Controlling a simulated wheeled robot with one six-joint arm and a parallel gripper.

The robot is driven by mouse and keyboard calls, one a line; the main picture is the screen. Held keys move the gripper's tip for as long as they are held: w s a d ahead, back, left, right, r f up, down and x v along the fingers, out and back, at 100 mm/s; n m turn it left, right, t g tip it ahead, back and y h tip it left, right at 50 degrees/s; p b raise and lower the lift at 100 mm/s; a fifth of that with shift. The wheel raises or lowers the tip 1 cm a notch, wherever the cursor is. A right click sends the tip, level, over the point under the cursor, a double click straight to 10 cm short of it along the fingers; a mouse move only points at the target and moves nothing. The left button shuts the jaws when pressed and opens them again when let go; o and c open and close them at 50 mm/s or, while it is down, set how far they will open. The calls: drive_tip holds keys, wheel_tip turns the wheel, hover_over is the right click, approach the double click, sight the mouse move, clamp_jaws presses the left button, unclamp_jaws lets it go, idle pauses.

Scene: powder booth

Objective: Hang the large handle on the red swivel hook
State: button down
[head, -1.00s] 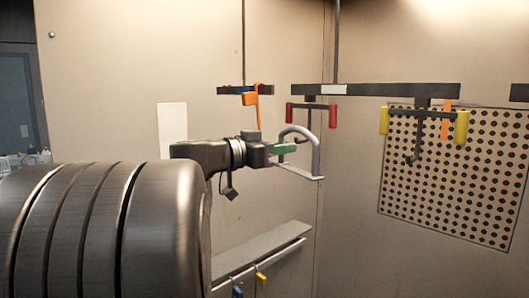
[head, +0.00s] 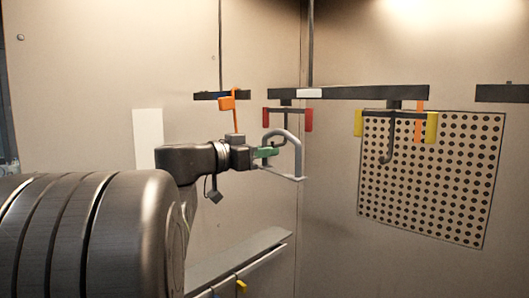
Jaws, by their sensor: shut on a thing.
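The large handle (head: 298,158) is a grey, rounded loop with a flat lower bar. My gripper (head: 265,152) has green fingertips and is shut on the near left side of the handle, holding it in the air. The red swivel hook (head: 308,120) has a dark crossbar with a red block at each end and hangs from the left part of a long dark bar. In the picture, the handle's top lies just below the crossbar. The hook's lower part is largely hidden behind the handle and gripper. I cannot tell the depth gap between them.
A yellow-ended hook (head: 432,128) hangs to the right on the long dark bar (head: 375,92), beside an orange strip. Another short bar with an orange hook (head: 227,102) hangs above my gripper. A perforated panel (head: 440,180) is on the right wall. A ledge (head: 235,258) runs below.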

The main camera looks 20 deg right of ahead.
drive_tip(key=shift+f+b, duration=0.7)
drive_tip(key=shift+b, duration=0.65)
drive_tip(key=c, duration=1.4)
unclamp_jaws()
drive_tip(key=shift+o, duration=0.2)
drive_tip(key=s+a+b, duration=0.2)
drive_tip(key=a, duration=1.1)
drive_tip(key=shift+s+a, duration=0.3)
drive_tip(key=w+d, duration=0.1)
drive_tip(key=d, duration=0.3)
drive_tip(key=d+p, duration=0.1)
drive_tip(key=d, duration=0.4)
drive_tip(key=w+d+p, duration=0.1)
drive_tip(key=d, duration=0.3)
drive_tip(key=shift+w+d, duration=0.3)
drive_tip(key=shift+d, duration=0.05)
drive_tip(key=shift+a, duration=0.1)
